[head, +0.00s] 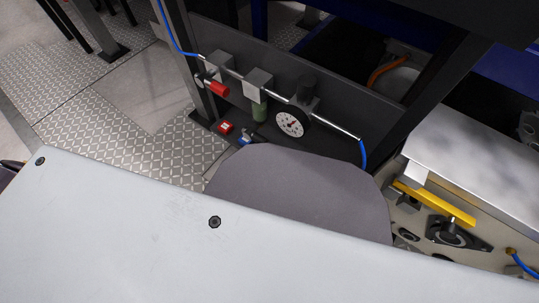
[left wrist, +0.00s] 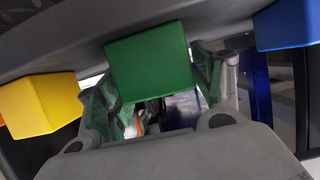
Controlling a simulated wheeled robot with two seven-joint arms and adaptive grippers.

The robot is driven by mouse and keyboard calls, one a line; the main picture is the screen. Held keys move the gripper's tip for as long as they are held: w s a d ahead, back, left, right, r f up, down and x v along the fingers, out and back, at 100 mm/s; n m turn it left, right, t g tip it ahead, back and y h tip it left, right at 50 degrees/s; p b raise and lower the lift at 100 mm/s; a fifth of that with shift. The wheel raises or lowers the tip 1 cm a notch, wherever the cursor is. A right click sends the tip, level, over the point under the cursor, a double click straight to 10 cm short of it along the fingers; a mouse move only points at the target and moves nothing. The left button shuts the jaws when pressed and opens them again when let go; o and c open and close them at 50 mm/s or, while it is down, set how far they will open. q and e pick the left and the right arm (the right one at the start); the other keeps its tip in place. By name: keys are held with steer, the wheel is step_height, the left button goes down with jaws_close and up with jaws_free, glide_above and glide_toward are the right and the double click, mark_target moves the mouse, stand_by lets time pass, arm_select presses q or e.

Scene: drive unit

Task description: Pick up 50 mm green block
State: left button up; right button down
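The green block (left wrist: 150,62) is in the middle of the left wrist view, against a dark grey surface (left wrist: 225,12) along the top of the picture. My left gripper (left wrist: 158,90) reaches up from the bottom of that view. Its two fingers stand apart, one toward each side of the green block, and look open. The block hides part of the space between them, and I cannot tell whether either finger touches it. The green block cannot be made out in the head view. My right gripper is not in view.
A yellow block (left wrist: 40,103) is left of the green one and a blue block (left wrist: 287,24) is right. The head view shows a pressure gauge (head: 293,122) on a pipe, a red valve part (head: 216,89), a yellow bar (head: 434,203) and patterned metal flooring (head: 112,118).

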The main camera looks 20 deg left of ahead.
mark_target(269, 152)
arm_select(q)
steer(key=c, duration=0.9)
steer(key=shift+c, duration=0.8)
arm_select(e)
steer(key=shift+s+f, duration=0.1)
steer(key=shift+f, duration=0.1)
arm_select(q)
steer(key=shift+r, duration=0.2)
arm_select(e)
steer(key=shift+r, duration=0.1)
